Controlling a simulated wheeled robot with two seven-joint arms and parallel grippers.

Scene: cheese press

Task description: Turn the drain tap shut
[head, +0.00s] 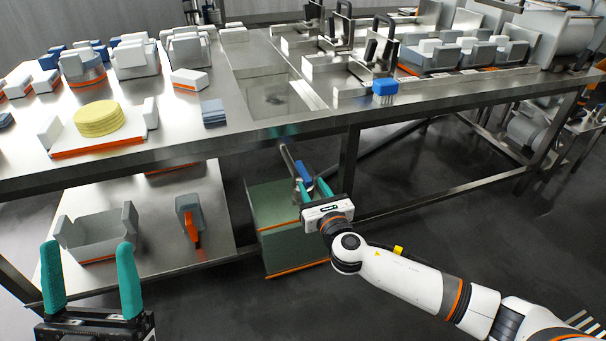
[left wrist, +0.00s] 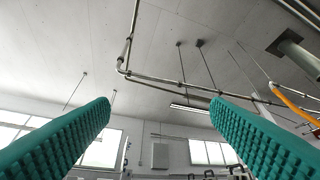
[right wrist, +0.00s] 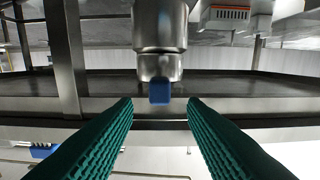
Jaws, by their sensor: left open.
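The drain tap is a steel pipe and valve body (right wrist: 158,66) with a blue handle (right wrist: 159,92), under the table. In the head view the blue handle (head: 305,172) shows just beyond my right gripper (head: 312,188). My right gripper (right wrist: 159,104) is open in the right wrist view, its green fingertips either side of the blue handle with a gap on both sides. I cannot tell how deep the handle sits between them. My left gripper (head: 90,255) is open and empty at the lower left, far from the tap; its fingers (left wrist: 160,105) point toward the ceiling in the left wrist view.
A greenish bin (head: 290,240) with orange edging stands on the floor below the tap. A steel table leg (head: 348,165) is close to the right of my right gripper. A lower shelf (head: 150,230) holds grey parts. A cheese wheel (head: 98,118) lies on the table.

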